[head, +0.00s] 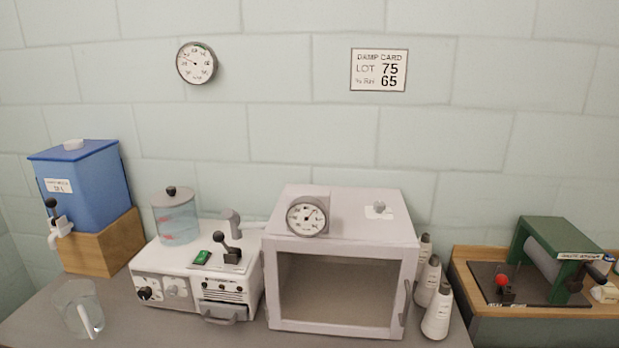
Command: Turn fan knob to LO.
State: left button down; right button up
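Several knobs show in the head view, and their labels are too small to read. A grey knob (379,207) sits on a small white plate on top of the pale cabinet (342,251). A white machine (212,258) stands left of the cabinet. Its front has a black knob (145,293) at the left and a grey knob (174,287) beside it. I cannot tell which one is the fan knob or where it points. Neither of my grippers is in view.
A blue tank (84,178) on a wooden block and a glass (84,308) are at the left. White bottles (437,312) stand right of the cabinet. A green-framed roller device (553,260) is at the far right. A dial gauge (307,216) stands on the cabinet.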

aim_at(172, 291)
jog(key=j+u, duration=0.15)
jog(key=u, duration=0.25)
jog(key=j+u, duration=0.2)
jog(key=u, duration=0.2)
jog(key=j+u, duration=0.15)
jog(key=u, duration=0.2)
jog(key=j+u, duration=0.15)
jog(key=u, duration=0.25)
jog(key=j, duration=0.2)
jog(key=i+j, duration=0.15)
jog(key=j, duration=0.1)
